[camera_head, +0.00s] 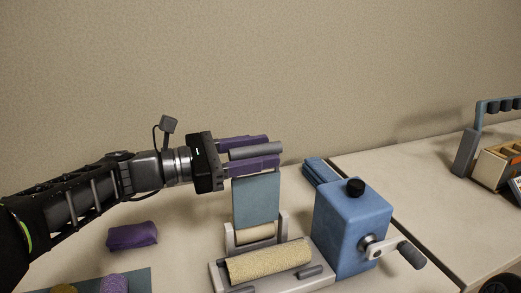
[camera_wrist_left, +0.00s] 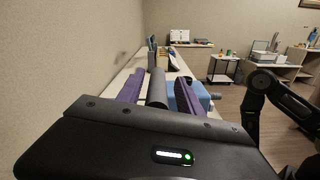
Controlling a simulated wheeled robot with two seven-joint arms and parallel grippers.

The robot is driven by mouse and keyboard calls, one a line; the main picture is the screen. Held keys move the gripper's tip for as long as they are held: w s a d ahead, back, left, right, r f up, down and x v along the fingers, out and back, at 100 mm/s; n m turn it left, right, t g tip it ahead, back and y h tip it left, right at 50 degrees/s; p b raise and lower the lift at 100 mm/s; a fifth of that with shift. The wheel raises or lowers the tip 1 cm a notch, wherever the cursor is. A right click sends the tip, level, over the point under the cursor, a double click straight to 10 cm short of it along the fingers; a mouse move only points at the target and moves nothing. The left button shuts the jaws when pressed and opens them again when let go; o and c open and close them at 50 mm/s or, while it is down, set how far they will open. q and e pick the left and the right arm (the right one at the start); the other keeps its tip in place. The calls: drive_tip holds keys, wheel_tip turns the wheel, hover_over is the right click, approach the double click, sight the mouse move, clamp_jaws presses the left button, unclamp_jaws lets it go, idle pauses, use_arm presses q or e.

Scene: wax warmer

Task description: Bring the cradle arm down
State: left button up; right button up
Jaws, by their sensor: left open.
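The cradle arm (camera_head: 256,203) is a teal plate standing upright on a pale grey base (camera_head: 290,284). A grey cylindrical bar (camera_head: 255,152) runs across at its top end. My left gripper (camera_head: 272,151) is open, with one purple finger above the bar and one below it in the head view. In the left wrist view the grey bar (camera_wrist_left: 157,88) lies between the two purple fingers, with gaps on both sides. A textured cream roller (camera_head: 270,262) lies in front of the plate's foot. My right gripper is not in view; a black arm of mine shows at the right of the wrist view.
A blue box (camera_head: 350,225) with a black knob and a side crank (camera_head: 408,253) stands right of the plate. A purple block (camera_head: 131,236) and a teal mat (camera_head: 132,276) lie at left. A grey-handled rack (camera_head: 466,152) stands on the right table.

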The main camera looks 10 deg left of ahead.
use_arm(q)
drive_tip(key=shift+w+d, duration=0.15)
drive_tip(key=shift+d, duration=0.05)
clamp_jaws()
idle(0.4)
idle(1.0)
